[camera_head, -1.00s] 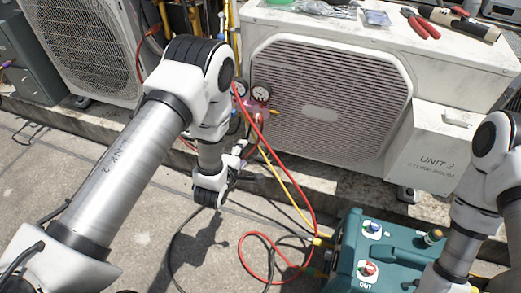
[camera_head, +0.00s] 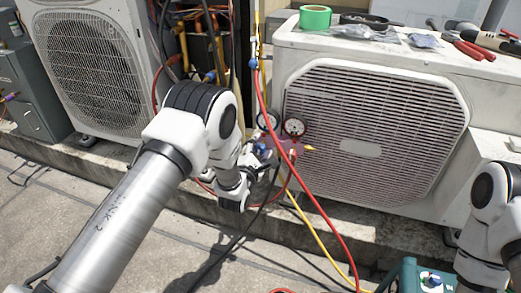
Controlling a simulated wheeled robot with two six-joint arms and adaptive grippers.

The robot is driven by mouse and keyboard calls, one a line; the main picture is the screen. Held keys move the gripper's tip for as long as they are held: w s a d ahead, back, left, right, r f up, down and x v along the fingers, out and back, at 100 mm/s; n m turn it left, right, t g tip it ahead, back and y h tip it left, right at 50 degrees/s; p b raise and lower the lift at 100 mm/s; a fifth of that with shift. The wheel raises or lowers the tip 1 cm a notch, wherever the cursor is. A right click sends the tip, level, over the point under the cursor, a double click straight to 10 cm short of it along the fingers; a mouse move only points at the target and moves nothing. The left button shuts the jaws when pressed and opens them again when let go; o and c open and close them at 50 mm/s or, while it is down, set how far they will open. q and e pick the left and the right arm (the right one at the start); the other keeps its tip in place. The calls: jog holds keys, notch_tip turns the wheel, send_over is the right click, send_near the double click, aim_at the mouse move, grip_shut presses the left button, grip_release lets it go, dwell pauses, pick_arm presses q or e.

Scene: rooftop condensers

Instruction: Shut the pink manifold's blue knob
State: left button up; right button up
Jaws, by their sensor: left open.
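The pink manifold (camera_head: 285,147) hangs in front of the white condenser of unit 2, with two round gauges (camera_head: 295,127) on top and red, yellow and dark hoses around it. A small blue patch at its left side, close to my gripper, looks like the blue knob (camera_head: 260,143); it is too small and partly covered to tell how far it is turned. My left gripper (camera_head: 263,161) is open, just left of the manifold, its fingers pointing right at the knob side. I cannot tell whether they touch the knob. My right arm shows at the right edge; its gripper is out of view.
The red hose (camera_head: 320,205) and yellow hose (camera_head: 310,222) run down across the front. A teal machine (camera_head: 409,277) stands at the lower right. Green tape (camera_head: 315,17) and red-handled pliers (camera_head: 470,49) lie on the condenser (camera_head: 370,130). The concrete floor at left is clear.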

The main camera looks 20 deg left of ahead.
pick_arm(q)
grip_shut()
